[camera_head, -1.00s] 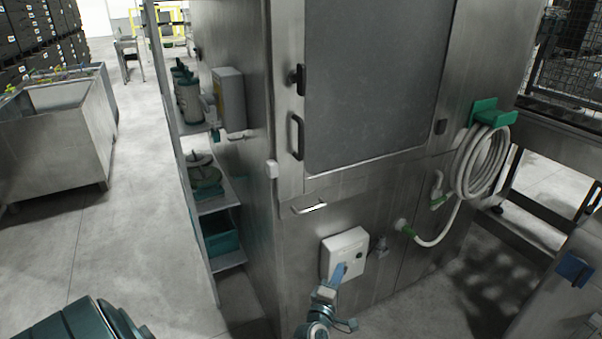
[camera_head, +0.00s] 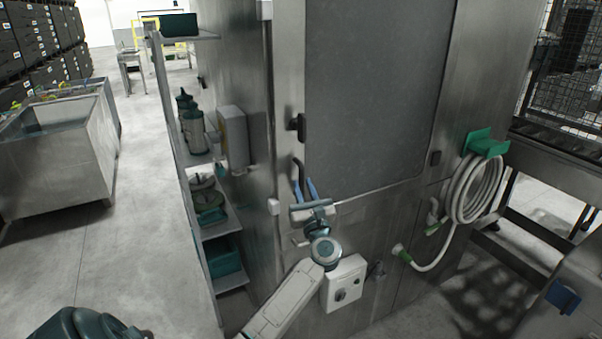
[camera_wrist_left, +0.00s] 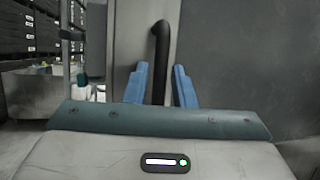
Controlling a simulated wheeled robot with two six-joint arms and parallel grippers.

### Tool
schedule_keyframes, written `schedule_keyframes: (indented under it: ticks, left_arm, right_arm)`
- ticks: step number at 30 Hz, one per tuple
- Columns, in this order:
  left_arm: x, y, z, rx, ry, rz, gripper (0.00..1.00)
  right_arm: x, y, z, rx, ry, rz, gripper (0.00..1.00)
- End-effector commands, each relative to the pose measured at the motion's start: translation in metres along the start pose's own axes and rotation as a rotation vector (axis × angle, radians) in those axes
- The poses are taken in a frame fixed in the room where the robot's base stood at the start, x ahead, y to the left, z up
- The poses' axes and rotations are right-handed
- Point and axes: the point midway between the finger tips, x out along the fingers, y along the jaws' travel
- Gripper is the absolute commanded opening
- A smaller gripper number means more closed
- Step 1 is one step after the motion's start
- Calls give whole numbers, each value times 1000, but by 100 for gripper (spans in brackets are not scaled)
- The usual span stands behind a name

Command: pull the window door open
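The window door (camera_head: 375,85) is a large dark grey panel in the metal front of the machine, and it looks shut. Its dark upright bar handle (camera_head: 297,166) is at the door's lower left edge. My left gripper (camera_head: 305,184) is at the lower part of this handle with its blue fingers pointing up. In the left wrist view, the black handle (camera_wrist_left: 160,50) stands between the two spread fingers, with gaps on both sides. The left gripper is open, and I cannot tell whether it touches the handle. My right gripper is not in view.
A dark latch (camera_head: 297,122) sits above the handle. A white control box (camera_head: 344,284) is below my gripper. A coiled white hose (camera_head: 472,190) hangs at right on a green holder (camera_head: 487,143). A shelf rack (camera_head: 213,232) and metal bin (camera_head: 60,160) stand left, with open floor between.

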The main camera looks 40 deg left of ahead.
Motion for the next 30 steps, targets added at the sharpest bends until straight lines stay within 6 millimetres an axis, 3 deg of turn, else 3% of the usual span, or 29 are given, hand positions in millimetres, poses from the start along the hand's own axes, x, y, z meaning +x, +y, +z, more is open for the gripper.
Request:
schedule_keyframes:
  ticks: [6,17,21,30]
  left_arm:
    - [26,0,2,2,-1,0,23]
    - [30,0,-1,2,0,-1,23]
    - [29,0,-1,2,0,-1,0]
    - [26,0,0,3,0,6,0]
  right_arm:
    - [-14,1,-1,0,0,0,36]
    - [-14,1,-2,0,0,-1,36]
    - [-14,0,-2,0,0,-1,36]
    - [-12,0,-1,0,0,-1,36]
